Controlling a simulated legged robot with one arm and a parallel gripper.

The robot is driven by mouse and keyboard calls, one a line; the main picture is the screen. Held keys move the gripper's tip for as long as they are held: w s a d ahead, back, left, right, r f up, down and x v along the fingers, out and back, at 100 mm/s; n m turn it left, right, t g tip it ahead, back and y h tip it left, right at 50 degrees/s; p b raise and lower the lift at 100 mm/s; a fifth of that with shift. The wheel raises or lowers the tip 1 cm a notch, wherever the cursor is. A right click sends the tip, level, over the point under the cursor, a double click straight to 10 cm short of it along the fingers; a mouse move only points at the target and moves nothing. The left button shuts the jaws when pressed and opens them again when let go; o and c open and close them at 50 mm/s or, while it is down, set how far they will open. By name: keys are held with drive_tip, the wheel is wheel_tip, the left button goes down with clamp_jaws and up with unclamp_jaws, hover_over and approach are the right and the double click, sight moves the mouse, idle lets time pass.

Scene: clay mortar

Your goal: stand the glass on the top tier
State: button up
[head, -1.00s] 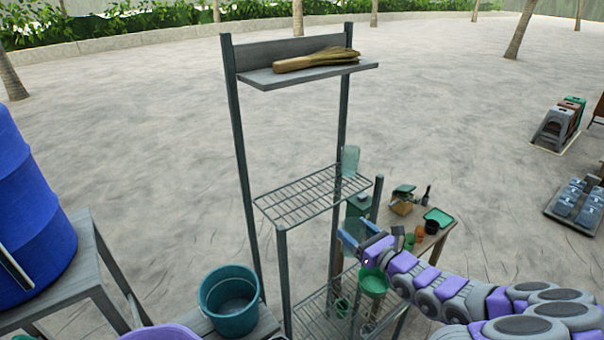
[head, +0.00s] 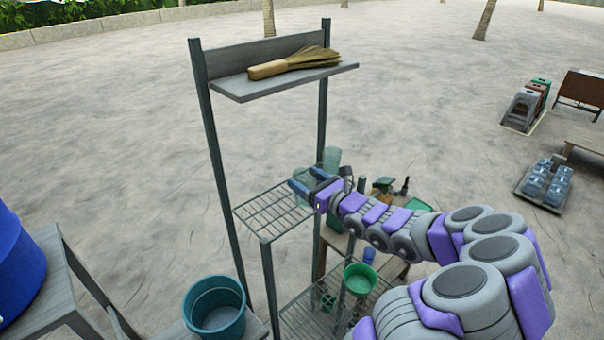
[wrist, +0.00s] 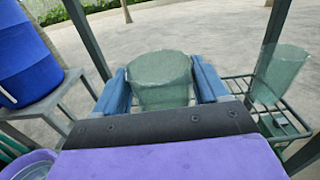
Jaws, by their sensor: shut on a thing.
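My gripper (head: 305,188) is shut on a clear greenish glass (wrist: 160,78), which sits upright between the blue fingers in the wrist view. In the head view the gripper is at the right end of the upper wire tier (head: 268,216), at about its height or slightly above. Whether the held glass touches the tier cannot be told. A second greenish glass (head: 332,158) stands at the tier's back right corner. This second glass also shows to the right of my gripper in the wrist view (wrist: 281,74).
A wooden shelf (head: 240,90) above holds a straw broom (head: 290,65). The lower wire tier holds a green bowl (head: 360,279). A teal bucket (head: 214,308) stands at front left. A cluttered small table is behind my arm. The left of the upper tier is clear.

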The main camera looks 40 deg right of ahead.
drive_tip(key=w+d+f, duration=0.1)
drive_tip(key=w, duration=0.2)
drive_tip(key=w+d+f, duration=0.3)
drive_tip(key=w, duration=0.2)
drive_tip(key=shift+w+d+f, duration=0.3)
drive_tip(key=shift+w+d, duration=0.05)
drive_tip(key=shift+s+d+p, duration=0.1)
drive_tip(key=shift+d+p, duration=0.2)
drive_tip(key=o, duration=0.8)
drive_tip(key=shift+d, duration=0.1)
drive_tip(key=o, duration=0.3)
drive_tip(key=shift+o, duration=1)
drive_tip(key=shift+a, duration=0.35)
